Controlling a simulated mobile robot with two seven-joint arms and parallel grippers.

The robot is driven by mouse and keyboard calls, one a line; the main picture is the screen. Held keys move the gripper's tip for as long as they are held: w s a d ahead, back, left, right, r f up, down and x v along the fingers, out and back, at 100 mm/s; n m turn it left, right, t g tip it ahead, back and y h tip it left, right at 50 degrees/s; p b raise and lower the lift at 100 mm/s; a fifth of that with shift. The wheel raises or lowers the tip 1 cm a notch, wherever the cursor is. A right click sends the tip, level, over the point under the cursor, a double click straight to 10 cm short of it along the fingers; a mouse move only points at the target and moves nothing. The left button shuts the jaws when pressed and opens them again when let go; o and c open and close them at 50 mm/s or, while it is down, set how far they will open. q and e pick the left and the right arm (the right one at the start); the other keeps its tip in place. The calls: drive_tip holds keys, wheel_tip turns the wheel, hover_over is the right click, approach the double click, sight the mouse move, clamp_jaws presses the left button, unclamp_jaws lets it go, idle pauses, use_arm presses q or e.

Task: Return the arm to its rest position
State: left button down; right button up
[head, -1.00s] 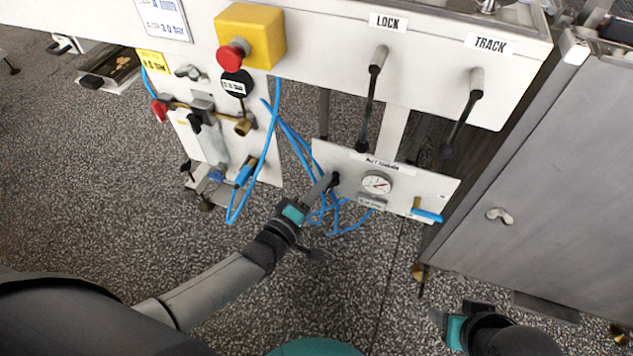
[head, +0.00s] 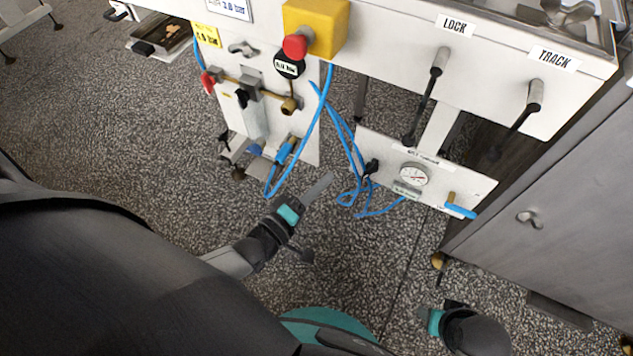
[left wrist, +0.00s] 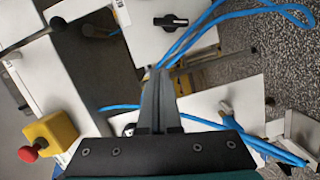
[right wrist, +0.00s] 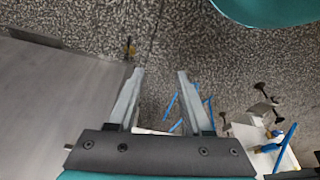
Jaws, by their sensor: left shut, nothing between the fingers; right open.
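My left gripper (head: 322,190) is shut and empty in the head view. It is over the floor, below and left of the belt-tension panel (head: 470,192), apart from it. In the left wrist view the left fingers (left wrist: 155,90) are pressed together, with blue hoses and white panels beyond them. My right gripper (head: 437,318) is low at the right in the head view, partly cut from clear sight. In the right wrist view its two fingers (right wrist: 160,85) stand wide apart with nothing between them.
The panel carries a round gauge (head: 414,175), a black knob (head: 372,167) and a blue-handled valve (head: 460,211). Blue hoses (head: 352,190) hang near the left gripper. LOCK (head: 440,62) and TRACK (head: 535,95) levers are above. A grey cabinet (head: 570,190) stands right. Speckled floor is open at left.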

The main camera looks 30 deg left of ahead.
use_arm(q)
drive_tip(key=shift+v, duration=0.9)
use_arm(e)
drive_tip(key=shift+s+f, duration=0.2)
drive_tip(key=shift+f, duration=0.3)
